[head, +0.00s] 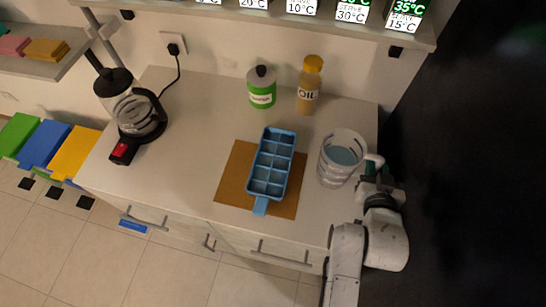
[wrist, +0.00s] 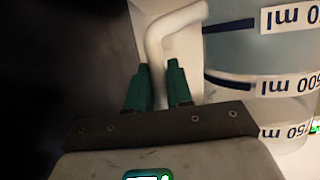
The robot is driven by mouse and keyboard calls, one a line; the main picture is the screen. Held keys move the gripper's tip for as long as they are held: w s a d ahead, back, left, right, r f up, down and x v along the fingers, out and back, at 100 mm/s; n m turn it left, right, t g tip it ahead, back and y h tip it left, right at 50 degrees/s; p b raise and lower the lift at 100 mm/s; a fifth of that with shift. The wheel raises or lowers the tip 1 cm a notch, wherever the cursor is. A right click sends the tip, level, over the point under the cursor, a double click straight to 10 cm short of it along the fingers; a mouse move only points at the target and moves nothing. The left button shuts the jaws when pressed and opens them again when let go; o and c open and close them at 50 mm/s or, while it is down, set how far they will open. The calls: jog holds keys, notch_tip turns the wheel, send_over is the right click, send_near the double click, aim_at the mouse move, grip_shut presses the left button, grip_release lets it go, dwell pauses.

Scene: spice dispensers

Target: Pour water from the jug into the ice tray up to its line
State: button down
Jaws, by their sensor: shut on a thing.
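A clear jug (head: 338,165) with water in it stands upright on the right of the counter, its handle to the right. My gripper (head: 372,172) is at the handle's lower part. In the wrist view the green fingers of my gripper (wrist: 158,85) are closed on the white handle (wrist: 168,40), and the jug's wall (wrist: 245,55) with ml marks fills the right side. A blue ice tray (head: 271,163) lies on a brown mat (head: 232,176) left of the jug. Its compartments look empty; its line is too small to see.
A kettle (head: 135,110) on a black base with a red switch stands at the left. A green-labelled bottle (head: 262,88) and an oil bottle (head: 308,88) stand behind the tray. A shelf (head: 270,22) with displays overhangs the back. Counter between kettle and mat is clear.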

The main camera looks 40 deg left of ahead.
aim_at(384, 158)
jog(key=shift+r+p, duration=1.2)
jog(key=shift+r, duration=1.35)
notch_tip(384, 158, down, 6)
jog(key=b, duration=0.5)
jog(key=shift+r+b, duration=0.15)
jog(key=shift+b, duration=0.2)
jog(key=shift+r, duration=0.25)
